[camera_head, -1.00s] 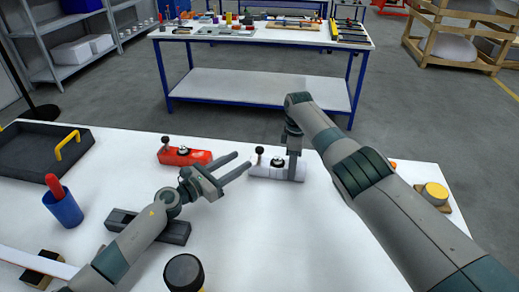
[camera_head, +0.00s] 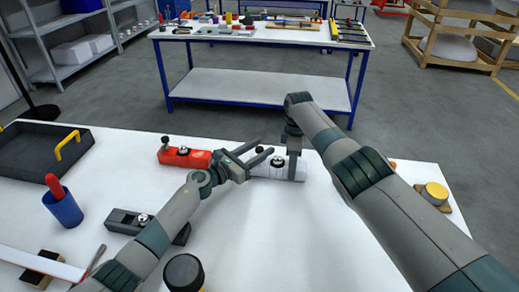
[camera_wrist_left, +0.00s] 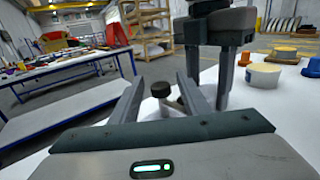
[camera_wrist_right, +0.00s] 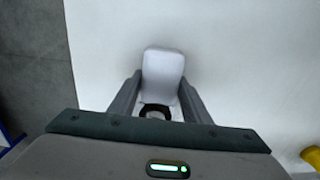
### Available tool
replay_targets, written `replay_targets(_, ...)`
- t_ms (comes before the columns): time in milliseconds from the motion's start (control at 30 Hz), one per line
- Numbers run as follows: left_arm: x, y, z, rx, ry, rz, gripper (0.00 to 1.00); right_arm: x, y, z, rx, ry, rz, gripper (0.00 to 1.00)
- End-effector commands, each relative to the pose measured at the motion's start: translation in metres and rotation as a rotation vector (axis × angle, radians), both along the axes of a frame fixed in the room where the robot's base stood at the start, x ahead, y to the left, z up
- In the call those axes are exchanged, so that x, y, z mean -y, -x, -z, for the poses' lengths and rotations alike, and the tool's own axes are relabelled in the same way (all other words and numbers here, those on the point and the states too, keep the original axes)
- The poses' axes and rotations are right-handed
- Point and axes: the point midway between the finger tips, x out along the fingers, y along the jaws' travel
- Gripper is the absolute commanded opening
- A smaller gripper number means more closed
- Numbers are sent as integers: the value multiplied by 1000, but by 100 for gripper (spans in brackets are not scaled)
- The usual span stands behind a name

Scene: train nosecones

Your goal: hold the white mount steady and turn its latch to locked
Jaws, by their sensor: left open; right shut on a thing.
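The white mount (camera_head: 263,172) lies on the white table right of the red mount. My right gripper (camera_head: 297,170) points down and is shut on the mount's right end. In the right wrist view the white mount (camera_wrist_right: 163,72) sits between the two fingers. The latch is an upright lever with a dark ball knob (camera_wrist_left: 161,89), at the mount's left part. My left gripper (camera_head: 265,149) is open, with its fingers at the latch. In the left wrist view the knob shows between the fingers, with a gap on each side. The lever's lower part is partly hidden.
The red mount (camera_head: 186,157) is just left of my left gripper. A dark grey mount (camera_head: 125,220) lies under my left arm.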

Motion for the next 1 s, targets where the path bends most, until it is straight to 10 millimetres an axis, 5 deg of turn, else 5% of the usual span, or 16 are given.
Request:
replay_targets(100, 0, 0, 0, 0, 0, 0, 37, 0, 0, 0, 0, 0, 0, 17)
replay_targets(267, 0, 0, 0, 0, 0, 0, 0, 0, 0, 0, 0, 0, -1, 17)
replay_targets(1000, 0, -2, 2, -6, -14, -86, 0, -1, 0, -1, -1, 0, -3, 17)
